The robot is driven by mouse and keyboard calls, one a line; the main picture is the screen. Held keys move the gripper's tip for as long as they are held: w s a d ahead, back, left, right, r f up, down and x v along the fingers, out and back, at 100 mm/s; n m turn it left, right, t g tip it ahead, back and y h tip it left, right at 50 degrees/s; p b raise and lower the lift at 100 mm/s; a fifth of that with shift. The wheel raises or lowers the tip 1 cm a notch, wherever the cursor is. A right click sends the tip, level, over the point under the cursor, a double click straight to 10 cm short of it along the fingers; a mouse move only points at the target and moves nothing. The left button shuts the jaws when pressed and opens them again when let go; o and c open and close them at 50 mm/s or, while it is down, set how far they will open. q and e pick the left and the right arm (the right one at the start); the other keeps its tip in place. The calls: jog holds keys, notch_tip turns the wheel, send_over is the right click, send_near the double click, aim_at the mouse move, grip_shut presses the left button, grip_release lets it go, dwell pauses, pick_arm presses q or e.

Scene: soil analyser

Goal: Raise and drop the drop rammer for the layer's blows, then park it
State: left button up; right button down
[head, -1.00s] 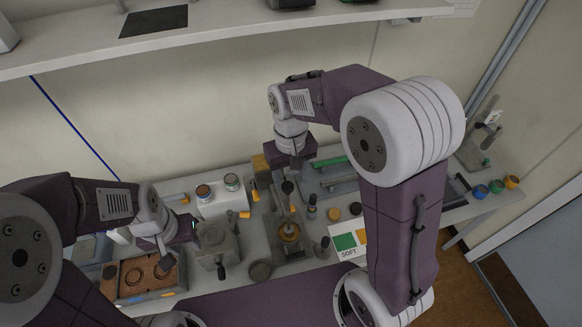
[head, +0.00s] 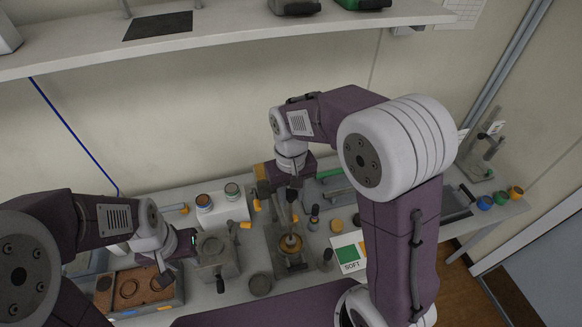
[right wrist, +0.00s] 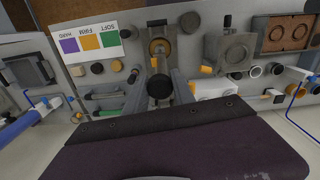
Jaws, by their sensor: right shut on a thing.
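The drop rammer (head: 292,214) stands about upright over a brass-coloured ring mould (head: 290,244) on a grey stand. My right gripper (head: 291,190) is at the rammer's top and is shut on its dark knob. In the right wrist view the round black knob (right wrist: 160,88) sits between the fingers (right wrist: 160,95), with the brass mould (right wrist: 159,47) beyond it. The rammer's lower end is hard to make out, so I cannot tell how high it is. My left gripper (head: 166,274) hangs over the right part of a brown tray (head: 140,287); its fingertips are too small to read.
A grey block with a round recess (head: 217,254) stands left of the mould. A white box with two jars (head: 222,210) is behind it. A coloured card (head: 347,254) and small dark-topped items lie to the right. A shelf (head: 230,37) spans the back wall.

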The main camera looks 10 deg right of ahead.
notch_tip(320, 180, up, 8)
jog(key=p, duration=0.6)
jog(key=shift+f+p, duration=0.1)
jog(key=shift+p, duration=0.3)
jog(key=shift+f, duration=0.2)
jog(key=c, duration=1)
grip_release()
jog(key=shift+o, duration=0.2)
notch_tip(320, 180, up, 3)
jog(key=p, duration=0.3)
jog(key=shift+r, duration=0.2)
jog(key=shift+f, duration=0.2)
